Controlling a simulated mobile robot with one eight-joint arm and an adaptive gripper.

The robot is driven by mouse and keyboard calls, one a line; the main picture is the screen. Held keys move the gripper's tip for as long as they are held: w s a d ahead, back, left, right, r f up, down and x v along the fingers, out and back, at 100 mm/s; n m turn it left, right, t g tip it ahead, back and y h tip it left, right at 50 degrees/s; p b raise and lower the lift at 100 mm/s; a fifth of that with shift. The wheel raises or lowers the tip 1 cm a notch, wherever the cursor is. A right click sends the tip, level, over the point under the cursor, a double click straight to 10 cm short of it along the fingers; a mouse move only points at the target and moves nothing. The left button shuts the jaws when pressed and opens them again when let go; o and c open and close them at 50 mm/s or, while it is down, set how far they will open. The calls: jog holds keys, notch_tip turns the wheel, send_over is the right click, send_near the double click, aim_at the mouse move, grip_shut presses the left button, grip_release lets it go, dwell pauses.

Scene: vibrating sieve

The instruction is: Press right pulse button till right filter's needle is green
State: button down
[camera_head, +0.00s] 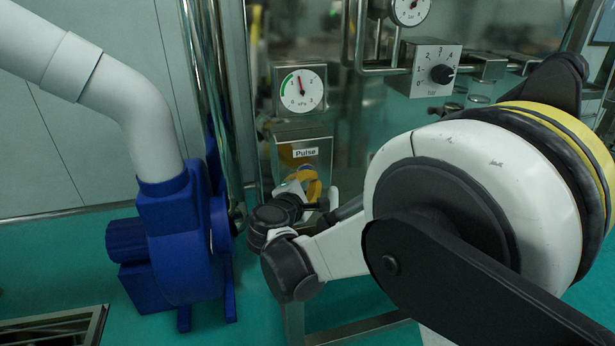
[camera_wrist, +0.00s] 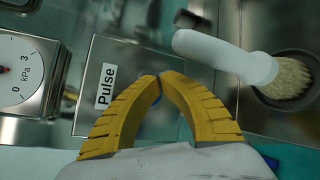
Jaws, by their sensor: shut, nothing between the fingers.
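The Pulse panel, a metal box with a white "Pulse" label (camera_head: 305,153), stands below a round kPa gauge (camera_head: 303,90). The gauge has a green arc on its left side, and its red needle points nearly straight up, near the arc's upper end. In the wrist view the label (camera_wrist: 105,87) is left of my gripper (camera_wrist: 160,78). The yellow fingers are shut with tips together in front of the panel; contact cannot be told. A bit of dark blue shows between the fingers; the button itself is mostly hidden. My gripper (camera_head: 312,188) is partly hidden in the head view.
A second gauge (camera_head: 411,9) and a bar box with a black knob (camera_head: 442,74) are at the upper right. A blue blower (camera_head: 170,240) with a white pipe stands left of the panel. A white-handled brush (camera_wrist: 225,57) is right of my gripper.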

jog(key=shift+s+d, duration=0.2)
jog(key=shift+s, duration=0.7)
jog(key=shift+s, duration=0.1)
jog(key=s, duration=0.2)
jog(key=s+d, duration=0.1)
jog(key=s, duration=0.1)
jog(key=shift+s+d+b, duration=0.2)
jog(key=shift+s+b, duration=0.1)
dwell(0.4)
